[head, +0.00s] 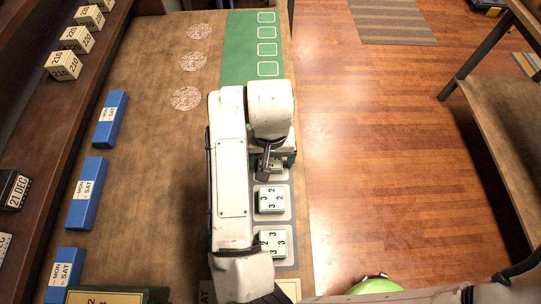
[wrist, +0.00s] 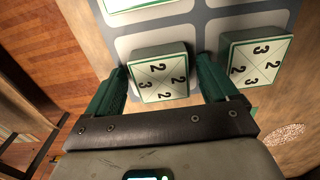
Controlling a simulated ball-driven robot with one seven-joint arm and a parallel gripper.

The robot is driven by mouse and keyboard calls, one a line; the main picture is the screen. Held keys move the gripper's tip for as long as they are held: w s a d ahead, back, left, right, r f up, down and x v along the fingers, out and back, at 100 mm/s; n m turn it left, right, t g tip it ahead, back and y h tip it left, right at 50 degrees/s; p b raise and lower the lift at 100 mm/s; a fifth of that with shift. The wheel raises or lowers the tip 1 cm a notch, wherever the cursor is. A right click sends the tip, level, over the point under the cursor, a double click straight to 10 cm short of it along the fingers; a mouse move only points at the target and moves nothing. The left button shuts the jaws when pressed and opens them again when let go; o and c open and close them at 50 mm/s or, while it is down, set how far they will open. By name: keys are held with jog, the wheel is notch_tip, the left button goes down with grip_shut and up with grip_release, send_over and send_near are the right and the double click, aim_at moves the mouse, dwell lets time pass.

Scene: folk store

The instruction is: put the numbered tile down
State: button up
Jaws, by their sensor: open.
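My gripper (wrist: 162,88) is open, with its green fingers on either side of a white-topped, green-edged numbered tile (wrist: 160,72). The tile rests in a pale cell of the grey mat (wrist: 200,14) and shows twos and a three. I cannot tell whether the fingers touch it. In the head view my gripper (head: 275,160) is over the mat, and the arm hides most of that tile. A second numbered tile (wrist: 258,58) sits just right of the right finger in the wrist view. Two more tiles, one upper (head: 271,199) and one lower (head: 272,243), lie in mat cells nearer me.
A green mat (head: 240,45) with white outlined squares lies at the table's far end. Blue MON/SAT blocks (head: 90,192) line the left side, beside patterned round discs (head: 186,98). Shelves with date blocks (head: 62,65) stand further left. Wooden floor (head: 390,150) is open to the right.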

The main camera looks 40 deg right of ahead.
aim_at(271, 160)
notch_tip(271, 160, up, 12)
jog(key=p, duration=0.1)
jog(key=w+d+r+n+t+h, duration=0.1)
jog(key=d+t+h, duration=0.1)
jog(key=d, duration=0.7)
jog(key=w+d+n+t+h, duration=0.1)
jog(key=d+h, duration=0.2)
jog(key=d, duration=0.5)
jog(key=s+a+f+n+y, duration=0.2)
jog(key=s+f+n, duration=0.2)
jog(key=s+f, duration=0.7)
jog(key=s+a+f+g+y, duration=0.2)
jog(key=s+a+f, duration=0.5)
jog(key=shift+s+a+f+n+y, duration=0.2)
jog(key=shift+s+n+y, duration=0.1)
jog(key=shift+y, duration=0.1)
jog(key=shift+d, duration=0.1)
